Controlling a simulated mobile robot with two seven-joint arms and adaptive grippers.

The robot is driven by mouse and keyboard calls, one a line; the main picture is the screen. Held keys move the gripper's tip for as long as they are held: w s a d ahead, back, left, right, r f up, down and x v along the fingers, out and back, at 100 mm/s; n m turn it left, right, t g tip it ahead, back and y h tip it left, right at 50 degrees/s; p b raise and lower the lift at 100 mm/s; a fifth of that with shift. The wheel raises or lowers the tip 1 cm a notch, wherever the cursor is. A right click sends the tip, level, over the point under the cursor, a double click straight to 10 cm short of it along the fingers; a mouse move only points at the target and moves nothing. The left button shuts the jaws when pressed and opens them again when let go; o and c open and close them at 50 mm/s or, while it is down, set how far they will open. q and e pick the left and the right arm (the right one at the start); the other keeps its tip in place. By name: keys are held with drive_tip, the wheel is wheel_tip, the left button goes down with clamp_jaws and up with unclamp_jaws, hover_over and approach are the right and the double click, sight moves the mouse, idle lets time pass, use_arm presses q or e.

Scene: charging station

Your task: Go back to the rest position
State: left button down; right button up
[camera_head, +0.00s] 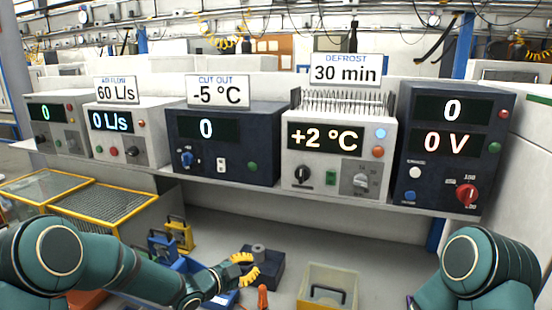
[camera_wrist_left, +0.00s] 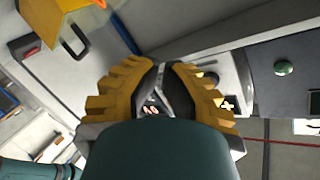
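My left gripper (camera_head: 250,268) is low in the head view, left of centre, with its yellow ribbed fingers pointing right. It hangs in front of and below the shelf of instruments. In the left wrist view its fingers (camera_wrist_left: 162,66) come together at the tips, and I see nothing held between them. My right arm (camera_head: 482,268) shows at the lower right of the head view, but its gripper is out of view.
Several instruments stand on the shelf (camera_head: 285,190), including a dark voltage unit (camera_head: 427,172) at the right and a +2 °C unit (camera_head: 322,180). Below are a clear-sided bin (camera_head: 326,272), a dark block (camera_head: 268,276) and yellow-framed crates (camera_head: 105,204). Grey floor lies between.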

use_arm(q)
drive_tip(key=s+a+f+n+g+y, duration=0.25)
drive_tip(key=s+f+n+y, duration=0.25)
drive_tip(key=s+f+n, duration=0.75)
drive_tip(key=s+f+n+g+y, duration=0.1)
drive_tip(key=s+f+n+g, duration=0.2)
drive_tip(key=s+f, duration=0.2)
drive_tip(key=s+f+n+g+y, duration=0.1)
drive_tip(key=s+f+n+g, duration=0.2)
drive_tip(key=s, duration=0.9)
wheel_tip(320, 180, down, 2)
drive_tip(key=shift+s+a+f+g, duration=0.1)
drive_tip(key=shift+s+a+g, duration=0.1)
drive_tip(key=shift+a+g, duration=0.2)
